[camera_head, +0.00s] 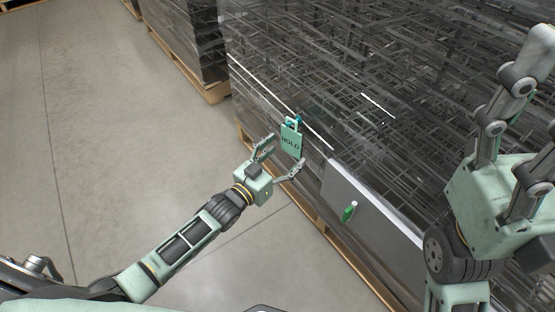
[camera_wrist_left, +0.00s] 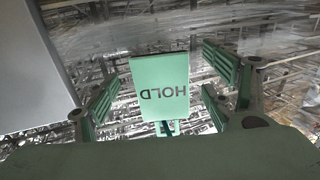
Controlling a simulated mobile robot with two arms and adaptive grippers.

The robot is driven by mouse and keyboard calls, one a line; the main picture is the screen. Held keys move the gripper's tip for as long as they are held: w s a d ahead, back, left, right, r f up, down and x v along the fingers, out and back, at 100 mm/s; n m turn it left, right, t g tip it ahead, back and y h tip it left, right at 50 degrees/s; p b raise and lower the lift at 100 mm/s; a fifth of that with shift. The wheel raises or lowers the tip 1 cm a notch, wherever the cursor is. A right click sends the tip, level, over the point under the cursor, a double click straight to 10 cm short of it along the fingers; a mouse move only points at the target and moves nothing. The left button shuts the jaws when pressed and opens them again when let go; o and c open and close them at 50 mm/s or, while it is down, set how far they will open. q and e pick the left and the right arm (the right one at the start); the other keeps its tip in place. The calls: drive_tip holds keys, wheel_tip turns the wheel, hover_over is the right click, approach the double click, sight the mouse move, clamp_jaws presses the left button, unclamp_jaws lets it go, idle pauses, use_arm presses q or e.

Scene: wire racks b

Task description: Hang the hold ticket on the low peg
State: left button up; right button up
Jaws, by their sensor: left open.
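The hold ticket (camera_head: 291,140) is a flat green tag marked HOLD, with a light loop at its top beside a small teal piece (camera_head: 299,119). I cannot tell whether the loop hangs on that piece. My left gripper (camera_head: 283,157) is open, with its fingers on either side of the ticket. In the left wrist view the ticket (camera_wrist_left: 160,88) appears upside down between the spread fingers, with gaps on both sides. A green peg-like piece with a white end (camera_head: 348,212) sits lower right on a grey panel. My right gripper (camera_head: 540,95) is close to the camera, its fingertips partly out of frame.
Stacked wire racks (camera_head: 400,75) in clear wrap fill the right side, on a wooden pallet (camera_head: 325,222). The grey panel (camera_head: 375,205) is on the stack's near side. Another wrapped stack (camera_head: 192,35) stands behind. The concrete floor (camera_head: 110,130) at left is clear.

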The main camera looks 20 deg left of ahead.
use_arm(q)
drive_tip(key=v, duration=1.1)
drive_tip(key=shift+s+a, duration=0.15)
drive_tip(key=shift+s, duration=0.25)
drive_tip(key=shift+s, duration=0.1)
